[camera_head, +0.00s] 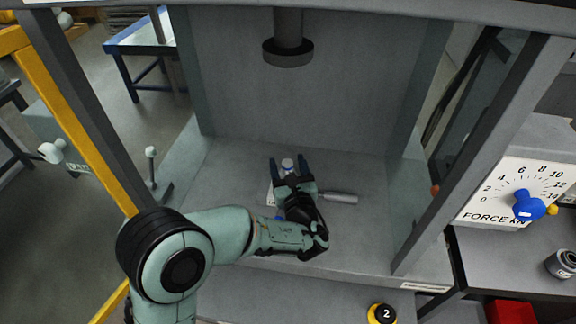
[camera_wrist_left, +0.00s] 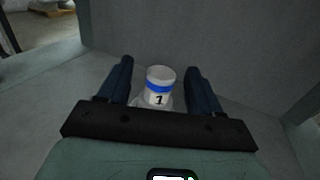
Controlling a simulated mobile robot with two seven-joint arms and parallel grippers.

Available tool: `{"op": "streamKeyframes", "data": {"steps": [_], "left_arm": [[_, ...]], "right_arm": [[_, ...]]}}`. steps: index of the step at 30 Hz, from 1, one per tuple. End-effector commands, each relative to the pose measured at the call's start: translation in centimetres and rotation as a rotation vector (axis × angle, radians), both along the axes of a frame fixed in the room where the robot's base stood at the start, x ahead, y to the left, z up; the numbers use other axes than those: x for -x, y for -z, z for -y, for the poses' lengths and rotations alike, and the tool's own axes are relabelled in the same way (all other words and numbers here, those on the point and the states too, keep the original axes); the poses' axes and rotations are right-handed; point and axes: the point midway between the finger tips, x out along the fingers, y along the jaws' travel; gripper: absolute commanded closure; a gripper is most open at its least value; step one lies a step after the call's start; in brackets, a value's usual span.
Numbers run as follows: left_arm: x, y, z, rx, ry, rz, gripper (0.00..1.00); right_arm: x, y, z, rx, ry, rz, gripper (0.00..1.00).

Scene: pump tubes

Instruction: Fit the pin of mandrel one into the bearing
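A white cylinder with a blue band and the number 1 (camera_wrist_left: 160,88), which looks like mandrel one, stands upright on the grey press bed. Its white top also shows in the head view (camera_head: 288,164). My left gripper (camera_head: 290,162) reaches over the bed with its two dark blue fingers on either side of the cylinder. In the left wrist view the fingers (camera_wrist_left: 158,80) are apart, with a gap on each side of it. The cylinder's lower part is hidden by my gripper. I cannot make out the pin or the bearing. My right gripper is not in view.
A dark press ram (camera_head: 288,54) hangs above the bed. A grey rod (camera_head: 338,197) lies right of my gripper. Grey frame posts and side panels enclose the bed. A yellow-and-black piece marked 2 (camera_head: 382,314) is in front. A force dial (camera_head: 520,190) stands at right.

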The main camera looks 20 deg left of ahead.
Motion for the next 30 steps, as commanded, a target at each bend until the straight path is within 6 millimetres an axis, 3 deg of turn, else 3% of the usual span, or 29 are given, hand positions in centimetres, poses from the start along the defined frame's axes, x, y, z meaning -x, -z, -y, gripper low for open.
{"op": "streamKeyframes", "data": {"steps": [7, 21, 30], "left_arm": [[0.2, 0.1, 0.2, 0.001, 0.002, -0.003, 0.36], [8.6, 0.1, 6.2, 0.000, 0.005, 0.000, 0.36], [10.8, 0.1, 7.7, -0.001, 0.001, -0.001, 0.36]], "right_arm": [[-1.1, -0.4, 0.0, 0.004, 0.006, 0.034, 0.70], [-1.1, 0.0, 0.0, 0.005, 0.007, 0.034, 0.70], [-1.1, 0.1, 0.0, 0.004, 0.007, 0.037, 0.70]]}}
